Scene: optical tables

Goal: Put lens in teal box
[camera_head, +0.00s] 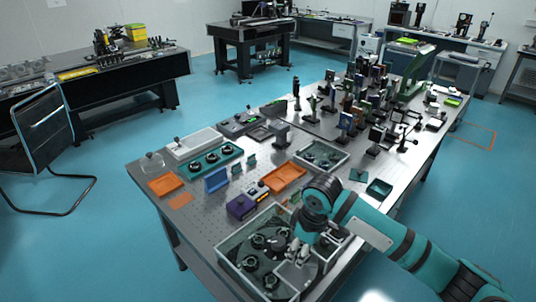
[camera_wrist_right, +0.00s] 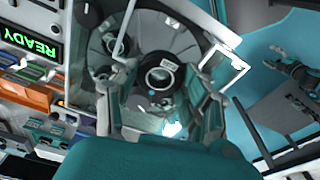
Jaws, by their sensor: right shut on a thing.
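My right gripper (camera_head: 300,243) reaches down into a clear-walled tray (camera_head: 232,243) at the front of the table. In the wrist view its two fingers (camera_wrist_right: 163,88) stand on either side of a round black-rimmed lens (camera_wrist_right: 158,77), shut on it. The contact itself is partly hidden by the fingers. The lens is low in the tray, and I cannot tell whether it is clear of the floor. Several other black-ringed lenses lie in the tray. A small open teal box (camera_head: 379,188) stands near the right table edge, apart from my gripper. My left gripper is not identifiable.
A purple device (camera_head: 242,206), with a green READY display (camera_wrist_right: 33,45) in the wrist view, stands beside the tray. Orange trays (camera_head: 285,177), a teal lens tray (camera_head: 211,160) and another clear tray (camera_head: 322,156) lie beyond. Upright optics crowd the far table.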

